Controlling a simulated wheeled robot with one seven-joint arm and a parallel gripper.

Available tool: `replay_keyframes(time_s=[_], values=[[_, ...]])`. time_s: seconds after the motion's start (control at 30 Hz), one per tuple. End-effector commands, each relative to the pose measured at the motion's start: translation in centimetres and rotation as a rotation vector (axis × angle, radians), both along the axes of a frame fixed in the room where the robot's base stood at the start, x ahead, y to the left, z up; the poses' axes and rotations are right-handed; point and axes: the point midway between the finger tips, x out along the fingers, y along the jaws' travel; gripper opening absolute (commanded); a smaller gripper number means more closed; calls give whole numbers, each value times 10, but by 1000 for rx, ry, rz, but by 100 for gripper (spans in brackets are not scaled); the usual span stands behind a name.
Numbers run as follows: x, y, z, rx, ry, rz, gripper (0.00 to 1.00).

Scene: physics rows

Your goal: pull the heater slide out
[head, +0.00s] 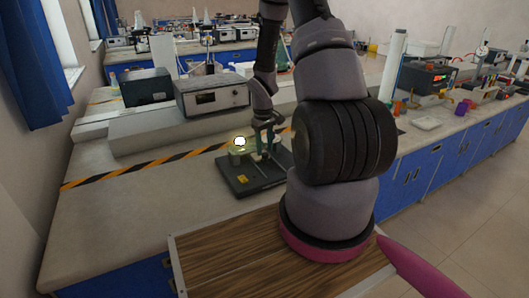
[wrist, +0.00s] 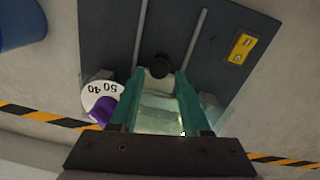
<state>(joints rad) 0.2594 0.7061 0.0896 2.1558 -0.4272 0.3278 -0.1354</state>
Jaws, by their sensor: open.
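The dark apparatus base (head: 240,186) stands on the grey bench. In the wrist view the same base (wrist: 215,50) has two pale parallel rails running along it. A round black knob (wrist: 158,66) sits between the rails, probably on the heater slide; the slide's body cannot be made out clearly. My gripper (wrist: 163,75) is open, its teal fingers pointing toward the knob, one on each side. Whether they touch it I cannot tell. In the head view my gripper (head: 264,143) is low over the base. A pale, glassy part shows between the fingers.
A yellow switch plate (wrist: 241,48) is at right. A blue object (wrist: 20,22) is at upper left. Bench instruments (head: 212,97) stand behind; the bench at left is clear.

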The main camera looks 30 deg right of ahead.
Motion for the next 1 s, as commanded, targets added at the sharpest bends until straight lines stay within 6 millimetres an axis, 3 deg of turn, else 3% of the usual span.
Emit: replay_keyframes(time_s=[0.2,0.5,0.53,0.63,0.67,1.0], values=[[0,-1,-21,-1,0,0,47],[1,-1,-23,-1,-1,0,47],[1,-1,-23,-1,-1,0,43],[1,-1,-23,-1,-1,0,5],[1,-1,-23,-1,-1,-1,0],[1,-1,-23,-1,-1,-1,0]])
